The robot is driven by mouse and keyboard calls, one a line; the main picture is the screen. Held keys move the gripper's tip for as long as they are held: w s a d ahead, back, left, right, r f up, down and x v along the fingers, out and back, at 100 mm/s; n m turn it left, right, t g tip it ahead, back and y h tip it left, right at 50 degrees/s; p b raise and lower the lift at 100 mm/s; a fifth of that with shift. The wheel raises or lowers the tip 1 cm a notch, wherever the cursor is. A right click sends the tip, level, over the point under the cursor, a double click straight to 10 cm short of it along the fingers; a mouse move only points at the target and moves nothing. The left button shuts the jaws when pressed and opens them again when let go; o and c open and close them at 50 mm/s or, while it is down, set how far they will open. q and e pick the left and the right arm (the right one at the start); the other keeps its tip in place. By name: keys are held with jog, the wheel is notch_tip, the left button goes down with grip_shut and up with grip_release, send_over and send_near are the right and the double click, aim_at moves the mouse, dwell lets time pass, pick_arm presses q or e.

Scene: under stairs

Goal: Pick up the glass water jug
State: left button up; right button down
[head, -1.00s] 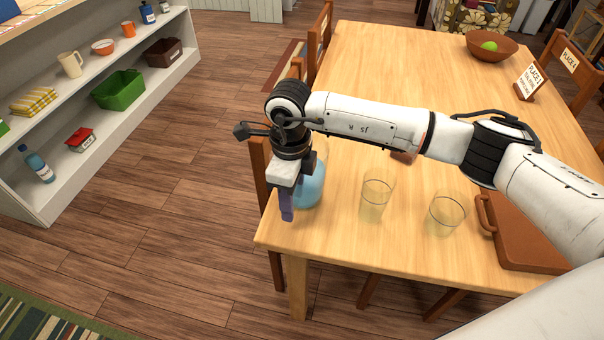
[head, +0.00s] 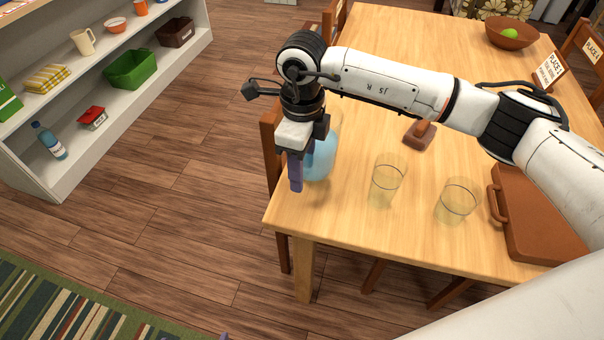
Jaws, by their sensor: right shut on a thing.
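The glass water jug (head: 322,160) is clear with blue water inside, at the near left corner of the wooden table (head: 345,225). My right gripper (head: 296,180) points down at the jug's left side and is shut on it. The wrist and fingers hide the jug's left side and its handle. The jug is upright; I cannot clearly tell whether its base is just clear of the tabletop. Only small purple tips, apparently of my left gripper (head: 222,336), show at the bottom edge.
Two glasses (head: 387,182) (head: 458,203) stand right of the jug. A brown case (head: 540,220), a small brown stand (head: 420,135), a place sign (head: 549,70) and a bowl (head: 511,33) are also on the table. A white shelf (head: 190,55) stands left across open floor.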

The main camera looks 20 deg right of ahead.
jog(key=shift+w+r, duration=0.1)
jog(key=shift+r, duration=2.9)
jog(key=shift+r, duration=0.1)
jog(key=c, duration=1.5)
grip_release()
jog(key=shift+c, duration=0.2)
grip_shut()
